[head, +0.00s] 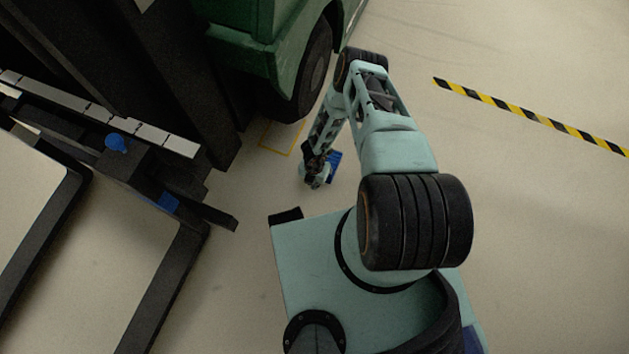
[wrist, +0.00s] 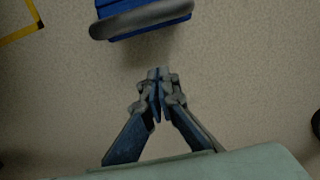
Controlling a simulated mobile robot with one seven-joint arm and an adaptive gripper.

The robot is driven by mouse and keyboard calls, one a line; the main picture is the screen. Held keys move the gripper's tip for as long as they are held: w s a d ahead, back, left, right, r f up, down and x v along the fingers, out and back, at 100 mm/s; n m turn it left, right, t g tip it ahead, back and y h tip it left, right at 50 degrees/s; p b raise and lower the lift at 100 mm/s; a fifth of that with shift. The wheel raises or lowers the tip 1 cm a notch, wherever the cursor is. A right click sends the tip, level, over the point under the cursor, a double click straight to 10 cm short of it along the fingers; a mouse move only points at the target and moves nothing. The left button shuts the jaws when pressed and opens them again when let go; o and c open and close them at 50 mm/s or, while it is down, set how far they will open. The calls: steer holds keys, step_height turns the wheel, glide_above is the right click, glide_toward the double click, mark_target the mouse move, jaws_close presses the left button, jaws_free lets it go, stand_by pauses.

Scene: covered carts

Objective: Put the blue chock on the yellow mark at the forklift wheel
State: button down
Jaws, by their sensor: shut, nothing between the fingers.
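The blue chock (wrist: 150,22) lies on the floor at the top of the wrist view, with a dark grey bar along its near side. In the head view the chock (head: 334,160) shows just beside my gripper, partly hidden by it. My gripper (wrist: 159,74) is shut and empty, its fingertips a little short of the chock and apart from it. In the head view my gripper (head: 318,180) hangs low over the floor. The yellow mark (head: 272,150), an outline on the floor, is by the forklift wheel (head: 314,75). A corner of the mark (wrist: 38,24) shows in the wrist view.
The green forklift (head: 262,45) stands at the top, its dark mast and forks (head: 218,215) to the left. A black and yellow floor stripe (head: 540,118) runs at the right. The floor between stripe and arm is clear.

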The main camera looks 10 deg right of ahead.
steer(key=f, duration=0.1)
steer(key=f+b, duration=0.1)
steer(key=f, duration=0.1)
steer(key=shift+w+d+f+b, duration=0.15)
steer(key=shift+w+f+b, duration=0.15)
steer(key=shift+b, duration=0.1)
steer(key=shift+w+d+r+b, duration=0.15)
steer(key=shift+w+d+b, duration=0.25)
steer(key=shift+w+b, duration=0.15)
steer(key=shift+w+d+b, duration=0.35)
steer(key=shift+w+b, duration=0.1)
steer(key=shift+b, duration=0.2)
steer(key=shift+w+d+r+b, duration=0.25)
steer(key=shift+w+b, duration=0.15)
steer(key=shift+b, duration=0.05)
steer(key=shift+r, duration=0.1)
